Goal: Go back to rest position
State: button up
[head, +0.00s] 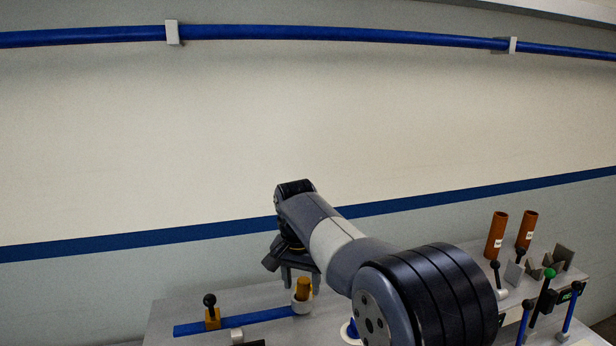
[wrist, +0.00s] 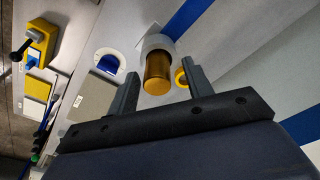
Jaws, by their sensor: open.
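My gripper (head: 300,276) hangs downward from my arm over the bench in the head view. In the wrist view my gripper (wrist: 162,76) is open, with its two fingers spread apart. Nothing is held. My arm hides part of the bench in the head view.
The grey bench (head: 255,303) carries a blue strip (head: 240,321) and a black-knobbed lever on a yellow base (head: 212,319) at left. At right stand two brown tubes (head: 496,235), a green-knobbed lever (head: 543,296) and other levers.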

jog(key=shift+f, duration=0.45)
jog(key=shift+r, duration=1.1)
